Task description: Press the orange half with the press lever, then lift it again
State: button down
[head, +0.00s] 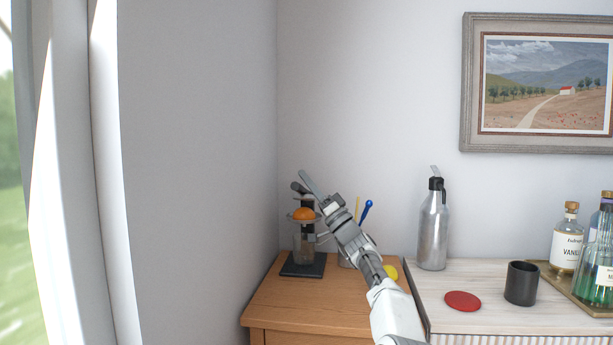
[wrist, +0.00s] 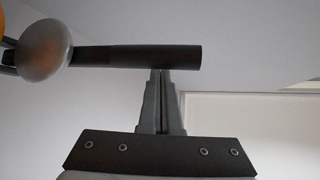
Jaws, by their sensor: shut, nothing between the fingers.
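The press (head: 305,267) stands on the wooden cabinet, with a dark base and a clear glass (head: 303,246) under its cup. The orange half (head: 303,213) sits on top of the cup. The dark press lever (head: 298,188) is raised above the orange. It also shows in the wrist view (wrist: 140,56), with a silver dome at its left and a bit of orange at the edge. My gripper (head: 306,178) is shut and empty, close beside the lever. In the wrist view its fingertips (wrist: 160,72) meet the lever's outline near its free end; I cannot tell whether they touch.
Beside the press, a holder with a blue-handled utensil (head: 367,209) and a yellow item (head: 391,272) are partly behind my arm. To the right are a metal bottle (head: 433,232), a red disc (head: 462,301), a black cup (head: 521,284) and a tray of bottles. The wooden top's front is clear.

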jog(key=shift+s+f, duration=0.1)
jog(key=shift+f, duration=0.1)
dwell(0.5)
